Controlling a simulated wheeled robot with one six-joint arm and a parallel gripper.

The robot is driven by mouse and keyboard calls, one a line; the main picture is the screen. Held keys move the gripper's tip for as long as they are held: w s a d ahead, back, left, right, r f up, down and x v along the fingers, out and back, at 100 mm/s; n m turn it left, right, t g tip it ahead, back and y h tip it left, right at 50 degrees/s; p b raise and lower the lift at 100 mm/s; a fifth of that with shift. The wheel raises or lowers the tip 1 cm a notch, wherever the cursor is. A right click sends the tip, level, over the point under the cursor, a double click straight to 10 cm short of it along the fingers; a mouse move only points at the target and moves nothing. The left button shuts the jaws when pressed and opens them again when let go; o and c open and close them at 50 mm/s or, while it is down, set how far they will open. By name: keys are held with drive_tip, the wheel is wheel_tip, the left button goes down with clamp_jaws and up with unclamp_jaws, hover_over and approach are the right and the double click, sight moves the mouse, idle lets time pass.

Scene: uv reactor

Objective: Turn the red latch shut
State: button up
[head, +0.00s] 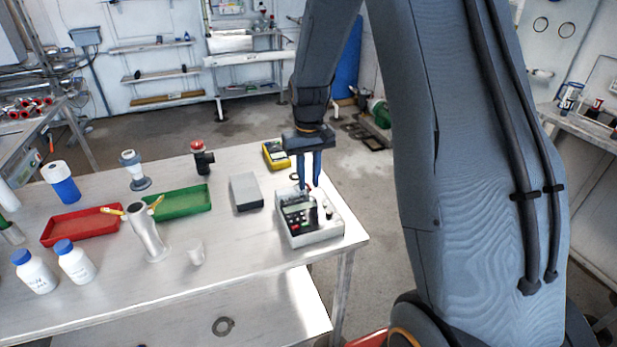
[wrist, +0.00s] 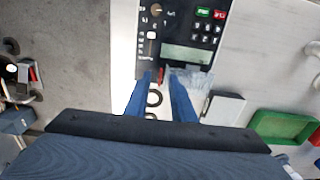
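The reactor box (head: 318,233) stands at the right end of the bench, pale with a dark control panel; it also shows at the top of the wrist view (wrist: 205,32). The small red latch (wrist: 160,76) is at the panel's near edge in the wrist view. My gripper (head: 309,186) points down over the back of the box, its blue fingers apart. In the wrist view my gripper (wrist: 163,77) has a fingertip on either side of the latch. I cannot tell whether either finger touches it.
A grey block (head: 246,192), a yellow meter (head: 276,154) and a green tray (head: 183,204) are near the box. A red tray (head: 80,226), a metal stand (head: 146,235) and white bottles (head: 76,264) are further left. The bench's right edge is close to the box.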

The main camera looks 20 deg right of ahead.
clamp_jaws()
drive_tip(key=m, duration=0.7)
drive_tip(key=shift+w+a+r+m+p, duration=0.1)
drive_tip(key=shift+m+p, duration=0.2)
drive_tip(key=m, duration=0.5)
drive_tip(key=shift+w, duration=0.1)
drive_tip(key=m, duration=0.5)
drive_tip(key=shift+w, duration=0.1)
drive_tip(key=shift+m, duration=0.3)
